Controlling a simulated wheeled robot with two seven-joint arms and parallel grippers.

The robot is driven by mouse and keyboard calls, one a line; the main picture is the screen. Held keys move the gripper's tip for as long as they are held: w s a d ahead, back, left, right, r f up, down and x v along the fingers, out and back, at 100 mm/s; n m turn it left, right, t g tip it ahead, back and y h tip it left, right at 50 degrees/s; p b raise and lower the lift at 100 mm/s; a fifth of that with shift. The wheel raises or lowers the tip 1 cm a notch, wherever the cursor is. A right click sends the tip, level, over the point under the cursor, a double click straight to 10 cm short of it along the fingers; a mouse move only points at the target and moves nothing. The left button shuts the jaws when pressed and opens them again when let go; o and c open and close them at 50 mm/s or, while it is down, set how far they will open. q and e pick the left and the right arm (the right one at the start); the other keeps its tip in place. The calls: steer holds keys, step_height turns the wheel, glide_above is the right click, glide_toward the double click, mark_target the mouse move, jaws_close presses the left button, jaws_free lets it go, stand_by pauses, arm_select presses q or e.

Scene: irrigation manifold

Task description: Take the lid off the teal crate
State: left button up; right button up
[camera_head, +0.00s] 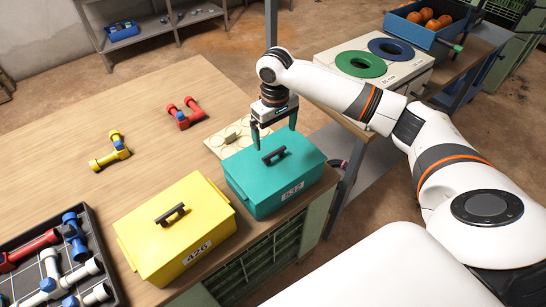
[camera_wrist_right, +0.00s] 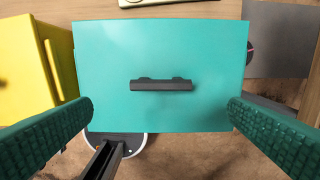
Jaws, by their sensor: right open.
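The teal crate (camera_head: 268,199) stands at the right end of the wooden table with its teal lid (camera_head: 290,166) on. A black handle (camera_head: 273,156) is on the lid's top. My right gripper (camera_head: 274,138) is open and empty above the back of the lid. In the right wrist view the lid (camera_wrist_right: 120,55) fills the middle, and its handle (camera_wrist_right: 161,85) lies between and beyond my open fingers (camera_wrist_right: 160,125), apart from them. My left gripper does not show in either view.
A yellow crate (camera_head: 160,257) with a lid stands close left of the teal one. A beige board (camera_head: 226,142) lies behind it. A tray of pipe fittings (camera_head: 108,268) is at the left front. Yellow (camera_head: 111,151) and red (camera_head: 185,113) fittings lie further back, with bare table around them.

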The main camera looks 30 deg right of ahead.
mark_target(274, 152)
steer(key=shift+f, duration=0.95)
steer(key=f+p, duration=0.1)
steer(key=f, duration=0.3)
steer(key=shift+w+f, duration=0.1)
steer(key=shift+w, duration=0.1)
steer(key=shift+f, duration=0.65)
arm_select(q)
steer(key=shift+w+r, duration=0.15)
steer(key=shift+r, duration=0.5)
arm_select(e)
steer(key=c, duration=1.4)
